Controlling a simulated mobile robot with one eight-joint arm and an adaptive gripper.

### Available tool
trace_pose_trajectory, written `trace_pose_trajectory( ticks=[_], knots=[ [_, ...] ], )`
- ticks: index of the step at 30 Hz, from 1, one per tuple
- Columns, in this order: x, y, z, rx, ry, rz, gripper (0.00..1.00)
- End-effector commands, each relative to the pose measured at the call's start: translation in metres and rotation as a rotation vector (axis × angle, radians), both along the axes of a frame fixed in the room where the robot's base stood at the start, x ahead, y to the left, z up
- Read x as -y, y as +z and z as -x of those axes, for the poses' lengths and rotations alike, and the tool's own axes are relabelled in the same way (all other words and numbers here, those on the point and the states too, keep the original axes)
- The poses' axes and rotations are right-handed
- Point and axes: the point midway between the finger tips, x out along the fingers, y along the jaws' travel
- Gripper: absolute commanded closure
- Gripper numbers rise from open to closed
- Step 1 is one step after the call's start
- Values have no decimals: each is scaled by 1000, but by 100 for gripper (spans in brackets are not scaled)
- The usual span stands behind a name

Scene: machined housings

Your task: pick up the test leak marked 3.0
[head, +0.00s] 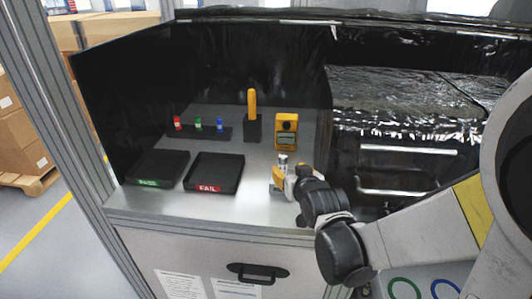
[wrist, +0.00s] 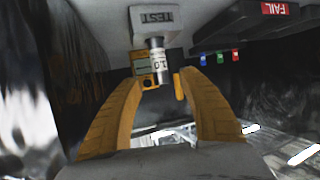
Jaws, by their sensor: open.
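Three small capped cylinders, likely the test leaks, stand in a black rack: red (head: 178,123), green (head: 198,124) and blue (head: 220,125). Their markings are too small to read, so I cannot tell which is 3.0. They also show small in the wrist view, at the right. A silver cylinder (wrist: 157,60) with a white label stands on a grey block marked TEST (wrist: 155,18); its number looks upside down and is not surely readable. My gripper (head: 284,178) is at that block; in the wrist view its yellow fingers (wrist: 160,84) are open, with the cylinder ahead between them.
A green-labelled tray (head: 158,167) and a FAIL tray (head: 214,172) sit at the front left, both empty. A black stand holding a yellow tool (head: 252,103) and a yellow meter (head: 286,131) stand behind the block. Dark walls enclose the bench; a shiny black-lined area lies right.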

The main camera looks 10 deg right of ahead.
Motion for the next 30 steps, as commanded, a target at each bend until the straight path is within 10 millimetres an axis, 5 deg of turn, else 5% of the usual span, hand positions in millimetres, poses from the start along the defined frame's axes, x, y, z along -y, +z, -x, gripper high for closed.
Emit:
trace_pose_trajectory(
  ticks=[17, 24, 29, 30],
  knots=[
    [1, -25, -62, -1, 0, 0, 51],
    [1, -24, -66, -1, 0, 0, 51],
    [1, -24, -65, -1, 0, 0, 98],
    [1, -24, -65, -1, 0, 0, 100]
  ],
)
